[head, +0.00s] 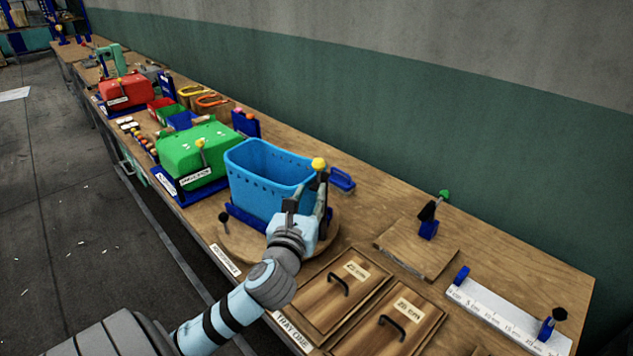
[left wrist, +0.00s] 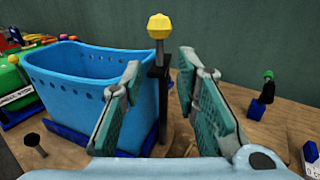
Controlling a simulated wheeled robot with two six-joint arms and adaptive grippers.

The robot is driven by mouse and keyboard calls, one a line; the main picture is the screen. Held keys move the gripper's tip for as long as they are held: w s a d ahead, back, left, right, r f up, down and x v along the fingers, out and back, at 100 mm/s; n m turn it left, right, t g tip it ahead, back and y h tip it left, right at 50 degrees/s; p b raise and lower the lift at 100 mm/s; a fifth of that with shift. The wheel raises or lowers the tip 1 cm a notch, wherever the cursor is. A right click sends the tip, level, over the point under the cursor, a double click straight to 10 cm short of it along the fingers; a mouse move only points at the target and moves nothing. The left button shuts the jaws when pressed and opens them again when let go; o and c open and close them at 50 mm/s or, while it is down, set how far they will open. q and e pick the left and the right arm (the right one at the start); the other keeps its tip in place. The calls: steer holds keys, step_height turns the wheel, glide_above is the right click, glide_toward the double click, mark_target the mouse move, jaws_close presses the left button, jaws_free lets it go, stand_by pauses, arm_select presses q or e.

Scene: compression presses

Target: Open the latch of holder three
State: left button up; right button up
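A blue perforated basket (head: 262,178) sits in a blue holder base on a round wooden turntable (head: 240,246); it fills the left of the left wrist view (left wrist: 85,85). A dark upright latch lever with a yellow knob (head: 319,164) stands at the basket's right side. In the left wrist view the knob (left wrist: 158,26) shows above the gap between my fingers. My left gripper (head: 308,196) is open around the lever's line, its fingers apart on either side; contact is not clear. No readable "three" label shows on this holder. My right gripper is not in view.
A green bin (head: 195,150) and a red bin (head: 126,92) stand farther along the bench. A small post with a green knob (head: 443,196) is to the right. Two wooden lids (head: 345,290) with handles lie in front. The wall runs behind the bench.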

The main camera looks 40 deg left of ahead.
mark_target(318, 176)
arm_select(q)
steer(key=x, duration=0.5)
steer(key=shift+w+a, duration=0.15)
steer(key=shift+w, duration=0.05)
steer(key=shift+w+a+r, duration=0.1)
steer(key=shift+w+a, duration=0.05)
steer(key=shift+w, duration=0.3)
steer(key=shift+c, duration=0.2)
